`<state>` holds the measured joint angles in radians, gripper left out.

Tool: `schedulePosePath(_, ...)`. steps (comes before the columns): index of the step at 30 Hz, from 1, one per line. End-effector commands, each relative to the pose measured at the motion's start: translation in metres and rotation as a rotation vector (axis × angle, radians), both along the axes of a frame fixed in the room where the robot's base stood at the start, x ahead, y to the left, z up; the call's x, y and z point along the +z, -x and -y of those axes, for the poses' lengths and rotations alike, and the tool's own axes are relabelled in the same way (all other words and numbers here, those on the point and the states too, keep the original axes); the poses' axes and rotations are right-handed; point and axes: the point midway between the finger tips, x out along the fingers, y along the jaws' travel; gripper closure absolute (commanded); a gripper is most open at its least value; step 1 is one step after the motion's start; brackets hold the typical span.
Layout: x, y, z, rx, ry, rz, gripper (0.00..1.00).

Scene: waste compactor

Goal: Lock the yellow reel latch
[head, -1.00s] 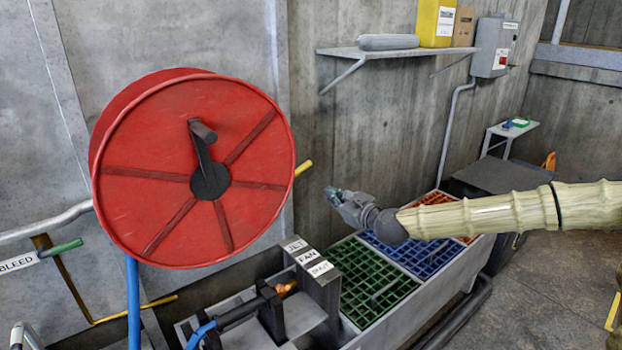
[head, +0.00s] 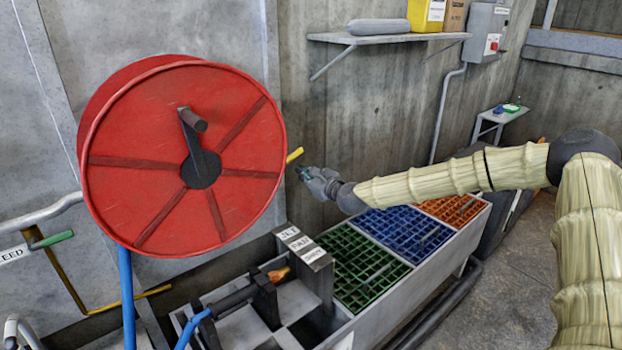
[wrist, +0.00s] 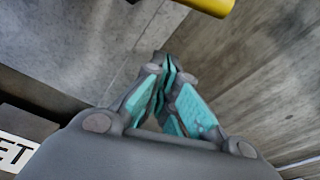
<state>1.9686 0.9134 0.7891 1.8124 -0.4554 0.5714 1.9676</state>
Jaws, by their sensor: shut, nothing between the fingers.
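The yellow latch (head: 295,155) shows as a short yellow bar sticking out past the right rim of the red reel (head: 240,140). The rest of it is hidden behind the reel. In the wrist view the yellow bar's rounded end (wrist: 208,5) shows at the top edge, above and right of the fingers. My gripper (head: 302,172) is just right of and slightly below the bar's end in the head view. Its teal-padded fingers (wrist: 167,75) are shut and empty. They look apart from the bar.
Below stands a grey trough with green (head: 357,265), blue (head: 400,232) and orange grates. A nozzle holder with JET and FAN labels (head: 290,235) is under my gripper. A shelf (head: 390,38) is on the wall. A green-handled BLEED lever (head: 52,240) is left.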

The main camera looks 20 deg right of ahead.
Motion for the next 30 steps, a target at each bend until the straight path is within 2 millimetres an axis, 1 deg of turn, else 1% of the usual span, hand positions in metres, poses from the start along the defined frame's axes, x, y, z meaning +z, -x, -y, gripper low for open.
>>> schedulePosePath(1, 0.005, -0.002, -0.002, 0.0, 0.001, 0.001, 1.0)
schedulePosePath(3, 0.013, 0.001, -0.003, 0.001, 0.0, 0.003, 1.0)
schedulePosePath(12, 0.033, 0.009, -0.01, 0.001, 0.001, 0.001, 1.0)
schedulePosePath(18, 0.037, 0.011, -0.01, 0.0, 0.0, 0.0, 1.0)
schedulePosePath(30, 0.037, 0.01, -0.012, 0.003, 0.003, 0.001, 1.0)
